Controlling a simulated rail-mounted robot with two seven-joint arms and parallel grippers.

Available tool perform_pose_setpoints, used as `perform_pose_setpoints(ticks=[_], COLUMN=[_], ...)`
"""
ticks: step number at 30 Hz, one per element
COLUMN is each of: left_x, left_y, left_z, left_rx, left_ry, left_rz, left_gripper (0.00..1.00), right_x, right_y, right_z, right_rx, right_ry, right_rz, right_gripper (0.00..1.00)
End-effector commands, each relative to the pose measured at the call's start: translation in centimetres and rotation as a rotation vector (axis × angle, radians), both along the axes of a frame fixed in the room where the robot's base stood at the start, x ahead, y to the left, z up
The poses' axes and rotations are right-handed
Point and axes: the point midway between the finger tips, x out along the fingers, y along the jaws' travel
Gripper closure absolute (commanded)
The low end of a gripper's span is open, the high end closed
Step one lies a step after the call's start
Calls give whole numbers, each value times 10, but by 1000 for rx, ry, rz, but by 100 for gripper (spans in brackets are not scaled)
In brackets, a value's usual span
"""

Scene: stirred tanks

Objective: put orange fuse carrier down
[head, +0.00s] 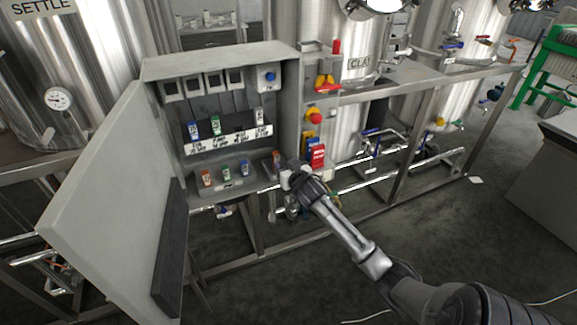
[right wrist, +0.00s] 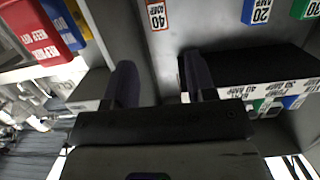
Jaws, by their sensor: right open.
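An orange-labelled fuse carrier (head: 277,157) stands at the right end of the open cabinet's lower ledge. In the right wrist view it shows as the 40 AMP carrier (right wrist: 157,15), just beyond my fingertips and between their lines. My right gripper (head: 283,166) is open right by it; its two fingers also show in the wrist view (right wrist: 162,75). I cannot tell whether they touch the carrier. Another orange carrier (head: 207,177) stands in the lower holder, left of a green one (head: 226,173) and a blue one (head: 244,168). My left gripper is not in view.
The cabinet door (head: 100,200) hangs open at left. A labelled rack (head: 229,138) above the ledge holds several carriers. A red tag (head: 317,155) and a red stop button (head: 314,116) are on the panel to the right. Tanks and pipe frames stand behind.

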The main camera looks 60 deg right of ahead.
Motion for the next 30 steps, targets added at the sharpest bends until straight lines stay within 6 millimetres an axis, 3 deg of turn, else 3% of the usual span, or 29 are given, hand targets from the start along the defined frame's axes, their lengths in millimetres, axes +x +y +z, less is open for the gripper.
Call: perform_pose_setpoints(ticks=[9, 13, 17, 22, 27, 30], left_x=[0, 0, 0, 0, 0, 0], left_y=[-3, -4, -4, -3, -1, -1], left_z=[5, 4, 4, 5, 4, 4], left_rx=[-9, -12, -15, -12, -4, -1], left_ry=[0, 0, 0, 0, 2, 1], left_rz=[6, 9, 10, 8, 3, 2], left_gripper=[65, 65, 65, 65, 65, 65], right_x=[-14, -20, -46, -116, -198, -238], right_y=[11, 38, 106, 219, 314, 354], right_z=[1, -23, -77, -142, -170, -171], right_rx=[1, 10, 35, 85, 145, 178], right_ry=[6, 81, 269, 572, 823, 928], right_rz=[2, 34, 121, 292, 475, 570], right_gripper=[49, 49, 49, 49, 49, 49])
